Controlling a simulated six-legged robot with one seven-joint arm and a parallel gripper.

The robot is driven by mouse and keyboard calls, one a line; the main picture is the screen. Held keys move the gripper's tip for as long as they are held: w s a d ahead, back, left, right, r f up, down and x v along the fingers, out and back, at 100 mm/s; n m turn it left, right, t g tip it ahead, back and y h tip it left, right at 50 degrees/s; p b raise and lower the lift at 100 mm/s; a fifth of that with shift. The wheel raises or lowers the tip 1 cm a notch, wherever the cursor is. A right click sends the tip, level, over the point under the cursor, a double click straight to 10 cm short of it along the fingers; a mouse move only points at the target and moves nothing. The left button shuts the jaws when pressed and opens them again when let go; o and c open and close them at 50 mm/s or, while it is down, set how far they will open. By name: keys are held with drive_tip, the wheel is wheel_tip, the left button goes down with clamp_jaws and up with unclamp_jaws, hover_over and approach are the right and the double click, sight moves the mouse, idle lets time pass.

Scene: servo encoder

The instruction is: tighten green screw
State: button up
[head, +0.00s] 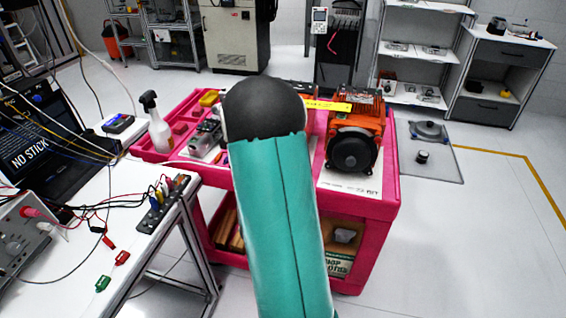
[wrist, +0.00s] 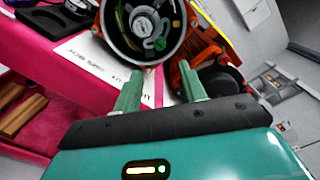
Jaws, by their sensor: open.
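In the wrist view the open round housing of a motor or encoder unit (wrist: 118,40) faces me, with a pale disc, wires and small green parts inside. A green round part (wrist: 160,44) shows low in the housing; I cannot tell for sure whether it is the green screw. My gripper (wrist: 158,72) is open, its two green fingers pointing up toward the housing's lower rim, with nothing between them. In the head view my own arm hides the gripper and the housing's open end. An orange motor (head: 356,135) sits on the cart's right side.
The pink cart (head: 385,203) carries a spray bottle (head: 156,122) at its left. A white table (head: 75,270) with wires and electronics stands at the left. Wooden blocks (wrist: 22,115) lie on the cart's lower shelf. The floor at the right is mostly clear.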

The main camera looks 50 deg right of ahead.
drive_tip(key=shift+v, duration=1.8)
drive_tip(key=w+a+r+n+t+y, duration=0.1)
drive_tip(key=w+a+r+n+y, duration=0.25)
drive_tip(key=a+n, duration=0.3)
drive_tip(key=w+a+r+n+t+y, duration=0.2)
drive_tip(key=w+a+r+n+y, duration=0.1)
drive_tip(key=a+n+y, duration=0.3)
drive_tip(key=w+a+r+n+t+y, duration=0.1)
drive_tip(key=w+a+r+n+y, duration=0.25)
drive_tip(key=a+n, duration=0.4)
drive_tip(key=s+a+r+n+g+y, duration=0.1)
drive_tip(key=s+a+r+n, duration=0.1)
drive_tip(key=a+n, duration=0.25)
drive_tip(key=s+a+r+n+y, duration=0.1)
drive_tip(key=s+a+n+y, duration=0.15)
drive_tip(key=a, duration=0.25)
drive_tip(key=s+a+r+n+g, duration=0.1)
drive_tip(key=s+a+n+g, duration=0.1)
drive_tip(key=s+n, duration=0.3)
drive_tip(key=s+a+r+n+g, duration=0.2)
drive_tip(key=s+a+n, duration=0.1)
drive_tip(key=s+n, duration=0.3)
drive_tip(key=shift+s, duration=1.2)
drive_tip(key=shift+a+r, duration=0.1)
